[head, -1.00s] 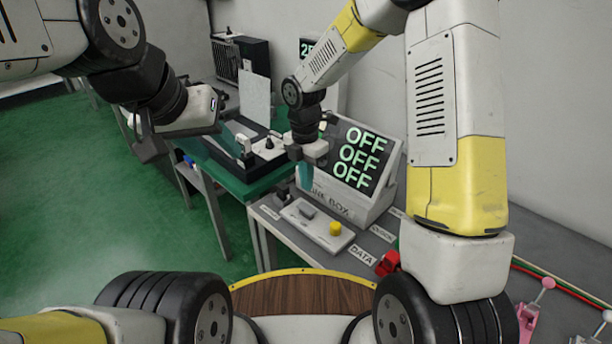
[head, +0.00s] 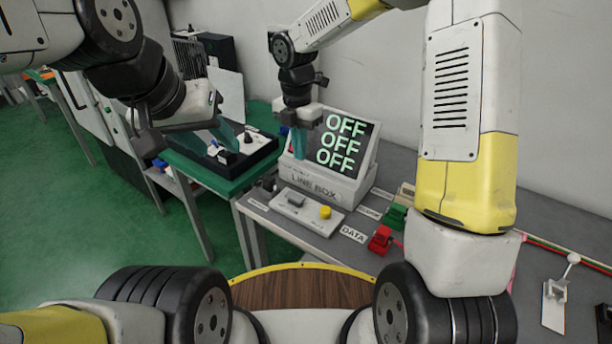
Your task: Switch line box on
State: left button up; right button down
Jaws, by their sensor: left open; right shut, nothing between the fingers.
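The line box (head: 320,187) is a pale case on the grey table, with a tilted dark screen (head: 347,143) reading OFF on three lines. A light panel (head: 306,216) in front of it bears a grey switch (head: 296,200) and a yellow knob (head: 325,212). My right gripper (head: 299,148) points down in front of the screen's left side, above the panel; it is shut and empty. My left gripper (head: 227,132) is open and empty, over the green-topped table to the left. Its fingertips overlap the black device there in the picture; contact cannot be told.
A dark knob (head: 269,183) stands left of the panel. Red (head: 380,240) and green (head: 396,216) clip-like parts sit to the right, near a DATA label (head: 353,234). A black device (head: 254,152) stands on the green-topped table (head: 205,175).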

aim_at(303, 200)
dwell(0.3)
jog(key=f, duration=1.3)
jog(key=shift+s+d+f, duration=0.15)
jog(key=shift+d+f, duration=0.05)
jog(key=shift+f, duration=0.3)
jog(key=shift+d+f, duration=0.1)
jog(key=shift+f, duration=0.2)
jog(key=shift+r, duration=0.15)
